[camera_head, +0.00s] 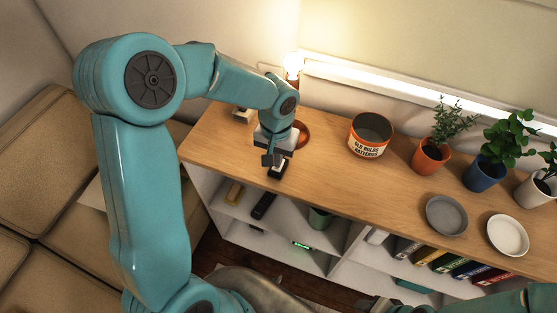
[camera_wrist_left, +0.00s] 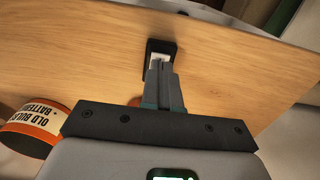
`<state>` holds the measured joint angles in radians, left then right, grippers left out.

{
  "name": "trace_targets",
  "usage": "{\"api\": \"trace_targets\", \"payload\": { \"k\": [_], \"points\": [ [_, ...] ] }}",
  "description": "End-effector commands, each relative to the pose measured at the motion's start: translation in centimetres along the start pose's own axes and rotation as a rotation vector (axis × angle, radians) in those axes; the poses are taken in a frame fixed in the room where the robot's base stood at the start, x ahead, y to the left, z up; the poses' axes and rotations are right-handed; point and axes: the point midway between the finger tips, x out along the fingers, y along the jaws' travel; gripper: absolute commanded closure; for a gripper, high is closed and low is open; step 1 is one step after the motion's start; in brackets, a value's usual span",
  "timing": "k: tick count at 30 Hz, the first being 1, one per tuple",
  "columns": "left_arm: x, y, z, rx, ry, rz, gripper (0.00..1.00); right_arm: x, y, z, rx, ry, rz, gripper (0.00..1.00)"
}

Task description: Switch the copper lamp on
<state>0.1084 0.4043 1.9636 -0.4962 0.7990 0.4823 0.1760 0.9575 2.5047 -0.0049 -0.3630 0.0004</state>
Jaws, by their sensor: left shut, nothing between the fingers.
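The copper lamp stands at the back of the wooden shelf top, its bare bulb (camera_head: 293,66) glowing brightly. Its round copper base (camera_head: 303,134) is partly hidden behind my left gripper (camera_head: 271,160). A small black switch box with a white rocker (camera_head: 278,169) lies near the front edge of the top. My left gripper is shut and empty, pointing down at this switch. In the left wrist view, the shut fingertips (camera_wrist_left: 160,66) are at the white rocker of the black box (camera_wrist_left: 161,46). They look to be touching it or just above it.
A batteries tin (camera_head: 371,135), potted plants (camera_head: 432,154), a grey plate (camera_head: 446,215) and a white plate (camera_head: 507,235) stand to the right on the wooden top (camera_head: 330,180). Another small switch-like box (camera_head: 242,115) lies at the back left. A sofa (camera_head: 40,170) is at left.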

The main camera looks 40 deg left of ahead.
Motion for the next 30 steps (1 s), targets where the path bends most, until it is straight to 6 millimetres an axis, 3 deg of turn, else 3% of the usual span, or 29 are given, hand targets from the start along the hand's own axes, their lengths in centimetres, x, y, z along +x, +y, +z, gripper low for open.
{"api": "trace_targets", "payload": {
  "k": [16, 30],
  "points": [
    [-5.2, 0.0, 0.0, 0.001, 0.002, 0.001, 1.0, -3.4, -1.2, 0.1, 0.0, 0.0, 0.0, 0.55],
    [-5.4, 0.0, 0.0, 0.001, 0.001, 0.0, 1.0, -3.4, -1.2, 0.1, 0.0, 0.0, 0.0, 0.55]
  ]
}}
